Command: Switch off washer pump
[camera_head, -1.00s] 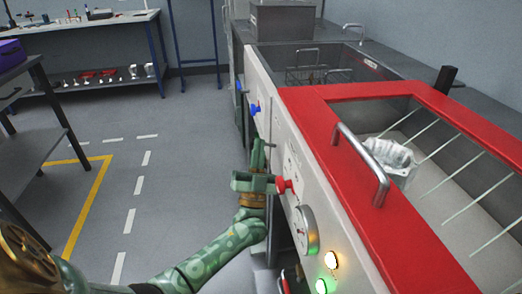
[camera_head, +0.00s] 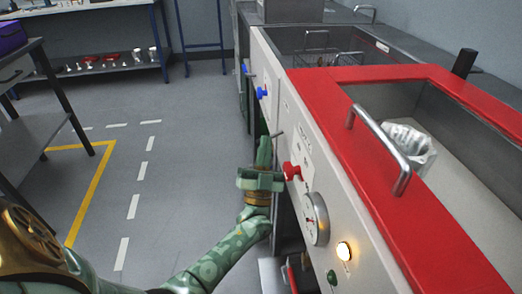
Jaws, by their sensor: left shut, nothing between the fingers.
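The washer (camera_head: 375,165) has a red-rimmed basin and a pale front panel with controls. On the panel a red knob (camera_head: 291,172) sits above a round gauge (camera_head: 315,218). Below the gauge an amber lamp (camera_head: 344,251) is lit and a green lamp (camera_head: 332,277) is dark. No white streaks cross the basin. My left gripper (camera_head: 267,141) is shut and empty, its fingers pointing away along the panel. Its green body is right beside the red knob; I cannot tell if they touch. My right gripper is out of view.
A metal handle (camera_head: 380,150) spans the near rim of the basin, and a pale machined housing (camera_head: 408,146) lies inside. Blue knobs (camera_head: 262,93) stick out farther along the panel. A bench (camera_head: 100,75) stands at the back left. The floor between is clear.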

